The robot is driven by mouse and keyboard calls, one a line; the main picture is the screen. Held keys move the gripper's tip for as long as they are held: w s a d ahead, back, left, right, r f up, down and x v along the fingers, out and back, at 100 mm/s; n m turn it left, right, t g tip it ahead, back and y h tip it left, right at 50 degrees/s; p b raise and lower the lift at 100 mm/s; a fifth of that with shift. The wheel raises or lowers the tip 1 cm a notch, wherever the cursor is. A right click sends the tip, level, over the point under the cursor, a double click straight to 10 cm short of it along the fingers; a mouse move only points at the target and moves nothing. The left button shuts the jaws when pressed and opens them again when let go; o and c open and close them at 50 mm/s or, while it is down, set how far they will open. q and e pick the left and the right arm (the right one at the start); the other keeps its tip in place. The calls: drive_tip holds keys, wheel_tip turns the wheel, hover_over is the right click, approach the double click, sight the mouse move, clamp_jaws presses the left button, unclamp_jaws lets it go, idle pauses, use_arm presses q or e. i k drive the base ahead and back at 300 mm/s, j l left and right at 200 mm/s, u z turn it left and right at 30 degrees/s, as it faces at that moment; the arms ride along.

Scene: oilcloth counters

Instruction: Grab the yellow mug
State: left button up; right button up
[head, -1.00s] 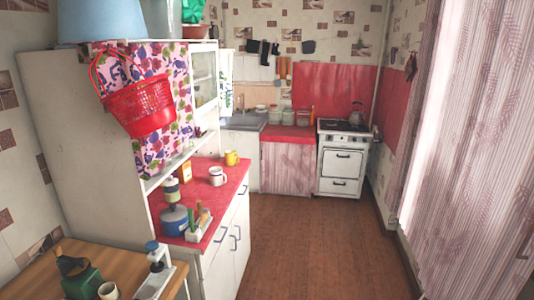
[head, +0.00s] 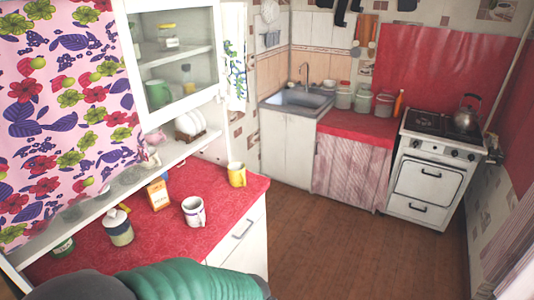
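The yellow mug (head: 237,175) stands upright on the red oilcloth counter (head: 178,222), near its far right corner. A white mug (head: 194,212) stands nearer to me on the same counter, to the left of the yellow one. A green and grey arm part of mine crosses the bottom of the head view, below the white mug. Neither gripper shows in the head view.
An orange-labelled box (head: 158,194) and a jar (head: 119,228) stand left of the white mug. A shelf and glass-fronted cabinet (head: 176,50) rise behind the counter. The sink (head: 298,100) and stove (head: 433,165) are at the back. The brown floor (head: 345,250) is clear.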

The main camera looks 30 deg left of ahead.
sight(236, 169)
drive_tip(key=i+u, duration=0.35)
drive_tip(key=i, duration=0.15)
drive_tip(key=i+l+u, duration=0.3)
drive_tip(key=i, duration=0.15)
drive_tip(key=i+l+u, duration=0.35)
drive_tip(key=i, duration=0.15)
drive_tip(key=j, duration=0.1)
